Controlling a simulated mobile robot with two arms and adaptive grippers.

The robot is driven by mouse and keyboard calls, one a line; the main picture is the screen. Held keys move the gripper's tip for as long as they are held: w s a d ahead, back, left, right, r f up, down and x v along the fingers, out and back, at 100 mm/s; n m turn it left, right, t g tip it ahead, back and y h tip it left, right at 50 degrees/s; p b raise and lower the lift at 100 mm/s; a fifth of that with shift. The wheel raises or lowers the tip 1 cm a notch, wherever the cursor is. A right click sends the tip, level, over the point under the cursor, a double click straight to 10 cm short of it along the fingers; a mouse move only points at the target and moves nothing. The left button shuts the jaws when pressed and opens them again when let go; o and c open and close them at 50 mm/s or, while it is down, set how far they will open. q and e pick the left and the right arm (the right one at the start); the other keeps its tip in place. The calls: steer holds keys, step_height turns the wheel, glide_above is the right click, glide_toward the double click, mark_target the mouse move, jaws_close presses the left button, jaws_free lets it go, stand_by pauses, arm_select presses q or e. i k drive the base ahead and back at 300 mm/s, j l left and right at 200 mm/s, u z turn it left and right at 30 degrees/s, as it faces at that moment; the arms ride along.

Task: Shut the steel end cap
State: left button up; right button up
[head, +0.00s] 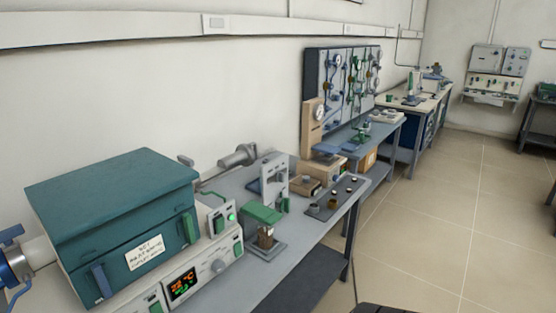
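A teal box furnace (115,215) stands on the near left of the bench. A pale tube (40,250) comes out of its left side and carries a steel flange (18,266) with blue parts, cut off by the left picture edge. This flange looks like the steel end cap, but I cannot tell whether it is open or shut. A grey cylindrical fitting (238,156) on a rod lies behind the furnace's right side. Neither of my grippers is in view.
The furnace's control panel (185,284) has a lit display. A small green-topped stand (264,213) and a dark tray (338,193) of small pots stand further right on the bench. A gauge board (343,85) stands behind.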

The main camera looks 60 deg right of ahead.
mark_target(244, 155)
steer(key=z, duration=0.45)
steer(key=i+z, duration=0.15)
steer(key=z, duration=0.7)
steer(key=i+j+z, duration=0.1)
steer(key=z, duration=0.3)
steer(key=i+l+u, duration=0.1)
steer(key=i+l, duration=0.05)
